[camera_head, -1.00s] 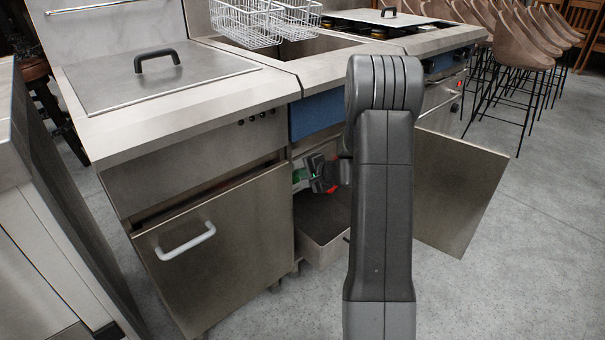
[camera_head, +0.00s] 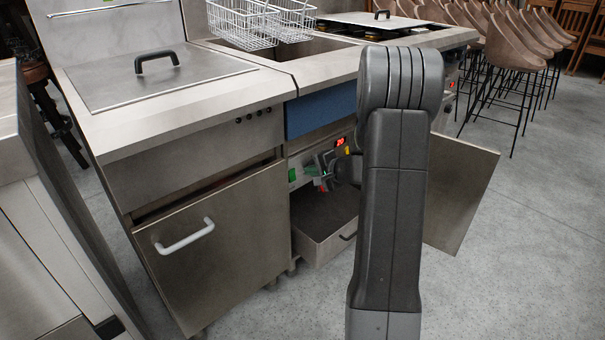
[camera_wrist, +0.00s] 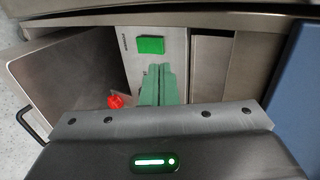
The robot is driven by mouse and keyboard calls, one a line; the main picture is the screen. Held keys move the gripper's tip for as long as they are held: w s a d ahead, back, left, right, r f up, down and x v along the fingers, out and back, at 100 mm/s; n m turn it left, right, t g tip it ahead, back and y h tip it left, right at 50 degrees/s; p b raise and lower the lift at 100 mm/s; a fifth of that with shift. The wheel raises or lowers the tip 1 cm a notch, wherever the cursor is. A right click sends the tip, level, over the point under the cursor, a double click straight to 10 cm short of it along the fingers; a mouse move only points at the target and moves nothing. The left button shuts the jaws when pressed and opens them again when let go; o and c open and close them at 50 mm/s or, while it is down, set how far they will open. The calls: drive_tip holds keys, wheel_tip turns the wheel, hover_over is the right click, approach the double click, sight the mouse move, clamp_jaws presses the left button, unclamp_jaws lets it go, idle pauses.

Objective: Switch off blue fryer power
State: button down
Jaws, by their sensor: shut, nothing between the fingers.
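The blue fryer, with its blue front panel (camera_head: 318,111), stands mid-picture in the head view. Its cabinet is open below the panel. A green switch (camera_head: 292,175) sits on the inner control panel; it also shows in the wrist view (camera_wrist: 151,45) as a green rectangle, with no clear on or off mark. A round red knob (camera_wrist: 115,101) is near it. My gripper (camera_head: 311,171) is inside the opening, right of the switch. In the wrist view its green fingers (camera_wrist: 159,72) are shut and empty, with their tips just below the switch; contact cannot be told.
A red lit display (camera_head: 340,141) is on the control panel above my gripper. The open cabinet door (camera_head: 460,190) stands to the right of my arm. A drawer-like metal box (camera_head: 325,245) lies below. A closed cabinet (camera_head: 220,255) with a white handle stands left.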

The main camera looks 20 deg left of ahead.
drive_tip(key=r+p+v, duration=0.1)
drive_tip(key=v, duration=0.6)
drive_tip(key=shift+w+a, duration=0.15)
drive_tip(key=shift+a, duration=0.1)
drive_tip(key=shift+r, duration=0.15)
